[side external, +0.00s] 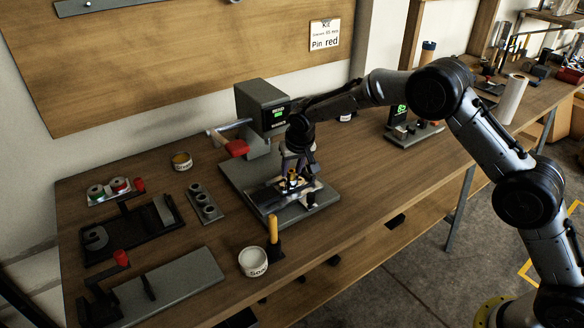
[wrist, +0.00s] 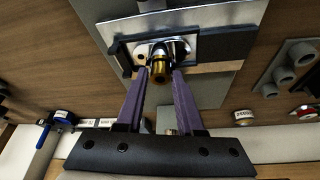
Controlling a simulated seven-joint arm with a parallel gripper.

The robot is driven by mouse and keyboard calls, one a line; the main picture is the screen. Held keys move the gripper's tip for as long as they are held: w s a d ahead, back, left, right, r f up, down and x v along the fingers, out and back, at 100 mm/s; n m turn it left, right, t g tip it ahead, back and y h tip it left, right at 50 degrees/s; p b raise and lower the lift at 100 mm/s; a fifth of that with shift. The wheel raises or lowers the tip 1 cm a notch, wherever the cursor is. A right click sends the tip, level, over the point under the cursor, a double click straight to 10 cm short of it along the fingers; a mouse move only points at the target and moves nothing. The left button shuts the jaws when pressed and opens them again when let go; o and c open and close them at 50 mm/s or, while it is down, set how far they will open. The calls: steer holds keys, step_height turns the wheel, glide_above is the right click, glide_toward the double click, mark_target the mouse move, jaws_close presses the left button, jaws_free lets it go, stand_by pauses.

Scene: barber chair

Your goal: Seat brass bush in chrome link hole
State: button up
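A small brass bush (wrist: 159,71) stands in the middle of the wrist view, its open end towards the camera. The bright chrome link (wrist: 178,46) lies behind it in a dark fixture (wrist: 225,47). My gripper (wrist: 161,72) has its two purple fingertips on either side of the bush. Whether the tips touch the bush, I cannot tell. The bush appears over the link's hole, which it hides; how deep it sits does not show. In the side view my gripper (side external: 292,170) points down at the fixture under the press, and the brass colour shows small between its fingers.
A press with a display (side external: 262,106) and red-tipped lever (side external: 237,147) stands close behind my gripper. In front are an orange-handled tool (side external: 272,230) and a white pot (side external: 253,262). A grey holed block (side external: 205,203) and black fixtures (side external: 130,232) lie left. The table's right front is clear.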

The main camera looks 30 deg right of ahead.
steer(key=shift+o, duration=1.2)
steer(key=shift+r, duration=0.1)
steer(key=v, duration=1.2)
steer(key=s+d+r+n, duration=0.1)
steer(key=s+d+r, duration=0.2)
steer(key=s+r, duration=0.45)
steer(key=s+d+r, duration=0.4)
steer(key=s, duration=0.7)
steer(key=s+d+f+n, duration=0.1)
steer(key=s, duration=1)
steer(key=s+d+f+n+t+y, duration=0.1)
steer(key=s+f, duration=0.1)
steer(key=s, duration=0.9)
steer(key=shift+s+d+f, duration=0.15)
steer(key=shift+f, duration=0.1)
